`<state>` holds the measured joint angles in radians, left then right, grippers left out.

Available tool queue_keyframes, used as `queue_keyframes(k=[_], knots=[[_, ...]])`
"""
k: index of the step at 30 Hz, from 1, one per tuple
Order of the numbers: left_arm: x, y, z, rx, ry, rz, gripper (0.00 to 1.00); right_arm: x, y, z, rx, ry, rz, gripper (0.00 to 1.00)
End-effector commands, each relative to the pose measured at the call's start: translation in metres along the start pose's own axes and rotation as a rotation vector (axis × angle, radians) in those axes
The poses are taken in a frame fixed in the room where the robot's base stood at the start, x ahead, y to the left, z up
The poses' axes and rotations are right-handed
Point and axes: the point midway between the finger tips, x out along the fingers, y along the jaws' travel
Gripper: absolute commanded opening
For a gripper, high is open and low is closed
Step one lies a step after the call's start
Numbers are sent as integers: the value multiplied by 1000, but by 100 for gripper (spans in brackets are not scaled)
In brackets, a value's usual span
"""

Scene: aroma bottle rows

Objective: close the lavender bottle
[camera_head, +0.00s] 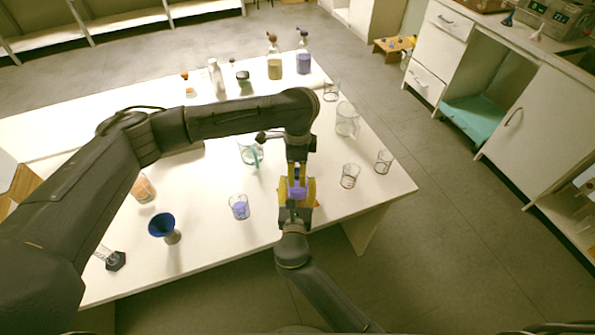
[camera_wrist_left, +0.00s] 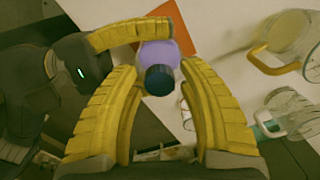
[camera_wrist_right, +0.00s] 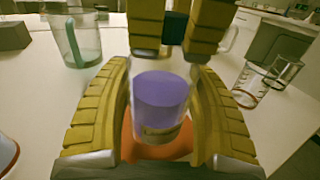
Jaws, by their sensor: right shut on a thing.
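The lavender bottle (camera_wrist_right: 161,102), clear with purple liquid, stands upright between the yellow fingers of my right gripper (camera_wrist_right: 161,92), which is shut on it. It also shows in the head view (camera_head: 297,186) and the left wrist view (camera_wrist_left: 158,53). A dark round cap (camera_wrist_left: 159,80) is over the bottle's top in the left wrist view; whether it is fully seated cannot be told. My left gripper (camera_wrist_left: 158,72) points down from above with its fingers apart on either side of the cap, with gaps showing. In the right wrist view the left fingers (camera_wrist_right: 175,45) hide the bottle's mouth.
An orange patch (camera_wrist_left: 172,28) lies below the bottle. A purple beaker (camera_head: 239,208) and blue funnel (camera_head: 162,226) stand left. Glass beakers (camera_head: 349,176) stand right, near the edge of the white table (camera_head: 210,255).

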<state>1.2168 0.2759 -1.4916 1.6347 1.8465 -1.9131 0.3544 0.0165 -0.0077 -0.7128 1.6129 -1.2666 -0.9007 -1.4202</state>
Motion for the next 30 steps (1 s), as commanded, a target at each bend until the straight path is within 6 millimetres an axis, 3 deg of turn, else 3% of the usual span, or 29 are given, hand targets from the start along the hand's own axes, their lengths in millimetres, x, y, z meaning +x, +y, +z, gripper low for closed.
queue_keyframes(k=[11, 30], knots=[[-7, -1, 0, 1, 0, -3, 42, 0, 0, 0, 0, 0, 0, 0], [-101, -1, 0, 0, -1, -3, 42, 0, 0, 0, 0, 0, 0, 0]])
